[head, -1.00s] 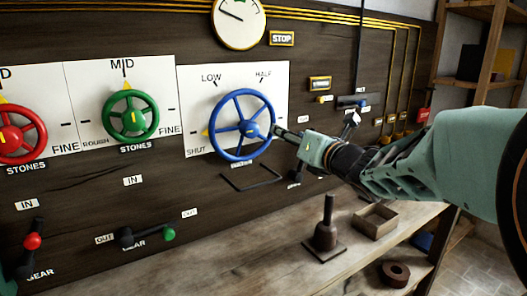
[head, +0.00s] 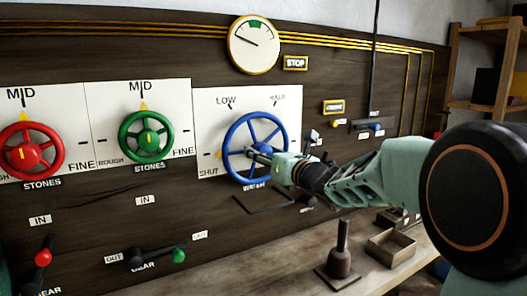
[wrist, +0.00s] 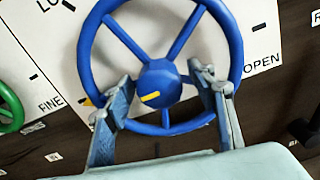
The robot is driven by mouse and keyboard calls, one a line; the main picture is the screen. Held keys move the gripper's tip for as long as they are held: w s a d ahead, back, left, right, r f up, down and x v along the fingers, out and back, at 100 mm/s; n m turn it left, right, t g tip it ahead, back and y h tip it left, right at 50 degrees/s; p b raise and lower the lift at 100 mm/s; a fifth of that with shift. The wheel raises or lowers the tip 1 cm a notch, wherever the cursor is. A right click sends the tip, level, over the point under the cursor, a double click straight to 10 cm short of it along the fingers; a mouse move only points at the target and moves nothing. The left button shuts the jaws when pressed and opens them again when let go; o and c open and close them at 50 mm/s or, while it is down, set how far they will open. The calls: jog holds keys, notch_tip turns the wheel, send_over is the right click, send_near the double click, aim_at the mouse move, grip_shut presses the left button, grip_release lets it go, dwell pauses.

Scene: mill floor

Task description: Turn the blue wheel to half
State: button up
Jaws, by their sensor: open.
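The blue wheel (head: 255,120) stands on a white plate marked SHUT, LOW and HALF in the head view. Its yellow pointer (head: 219,155) is at the left, by SHUT. My gripper (head: 262,157) is at the wheel's lower middle, in front of the hub. In the wrist view, the blue wheel (wrist: 231,35) fills the middle, with an OPEN label to its right. My gripper's (wrist: 161,78) two fingers are apart, one on each side of the blue hub, overlapping the lower spokes and rim. I cannot tell whether they touch the wheel.
A green wheel (head: 122,141) and a red wheel (head: 55,150) stand to the left, pointers at MID. A gauge (head: 254,45) hangs above. Below are gear levers (head: 150,257). A bench (head: 290,280) holds a dark stamp-like tool (head: 341,262) and an open box (head: 391,247).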

jog(key=shift+w+a, duration=0.15)
jog(key=shift+w, duration=0.1)
jog(key=shift+c, duration=0.7)
jog(key=c, duration=1.1)
jog(key=shift+o, duration=0.2)
